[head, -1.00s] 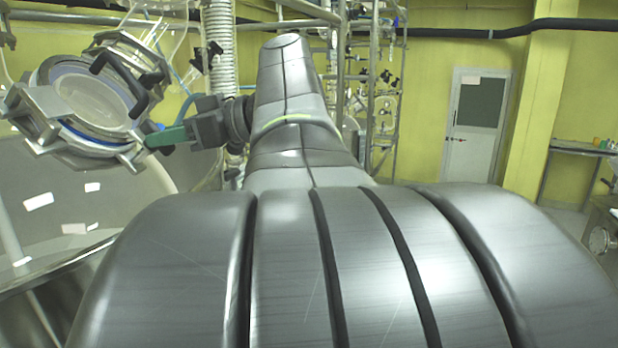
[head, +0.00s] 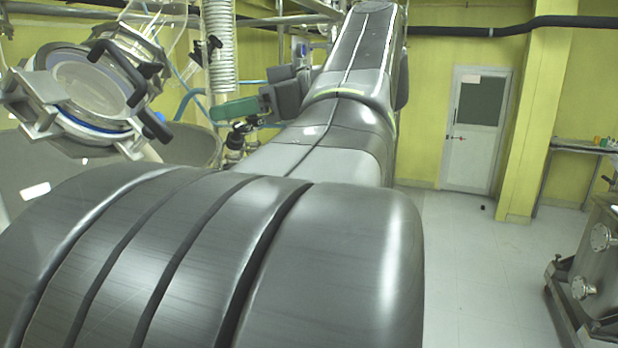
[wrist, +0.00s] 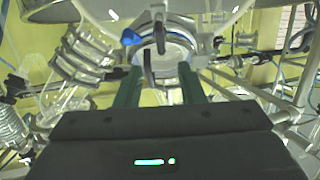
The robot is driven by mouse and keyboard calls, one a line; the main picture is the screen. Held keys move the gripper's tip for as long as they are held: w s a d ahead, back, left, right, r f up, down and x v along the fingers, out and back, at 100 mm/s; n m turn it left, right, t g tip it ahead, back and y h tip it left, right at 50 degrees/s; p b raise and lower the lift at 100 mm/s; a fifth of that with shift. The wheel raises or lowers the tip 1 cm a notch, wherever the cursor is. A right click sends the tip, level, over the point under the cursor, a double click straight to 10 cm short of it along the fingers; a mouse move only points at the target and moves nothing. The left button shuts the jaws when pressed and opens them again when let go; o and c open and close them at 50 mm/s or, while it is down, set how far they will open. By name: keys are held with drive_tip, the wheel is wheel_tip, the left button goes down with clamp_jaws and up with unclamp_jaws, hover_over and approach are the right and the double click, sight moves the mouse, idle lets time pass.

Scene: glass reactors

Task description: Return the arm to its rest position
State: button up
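My gripper (head: 237,108) shows in the head view as a green finger to the right of the round glass port. In the wrist view, its two green fingers (wrist: 160,88) stand apart with nothing seen held between them. My arm stretches up and away in the head view. The round port (head: 90,88) has a metal ring with clamps and a black handle. A gap lies between it and my finger in the head view. A round glass port (wrist: 168,52) with a dark handle also shows beyond my fingers in the wrist view.
A ribbed white hose (head: 220,50) and metal pipes stand behind my gripper. A large vessel wall (head: 190,143) lies below the port. A steel tank (head: 603,262) stands at the right.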

sight(164, 122)
drive_tip(key=p+x, duration=0.2)
drive_tip(key=x, duration=1.1)
drive_tip(key=shift+a+r+p, duration=0.1)
drive_tip(key=shift+a+p, duration=0.1)
drive_tip(key=shift+p, duration=0.2)
drive_tip(key=shift+a, duration=0.1)
drive_tip(key=n+g+p, duration=0.1)
drive_tip(key=n, duration=0.1)
drive_tip(key=n+g+p, duration=0.1)
drive_tip(key=n+p, duration=0.1)
drive_tip(key=n, duration=0.1)
drive_tip(key=shift+r+g, duration=0.15)
drive_tip(key=shift+g, duration=0.25)
drive_tip(key=shift+f+n+g+h+p, duration=0.2)
drive_tip(key=shift+n+g+h+p, duration=0.2)
drive_tip(key=shift+n+g+p, duration=0.75)
drive_tip(key=shift+n+t, duration=0.35)
drive_tip(key=shift+n, duration=0.2)
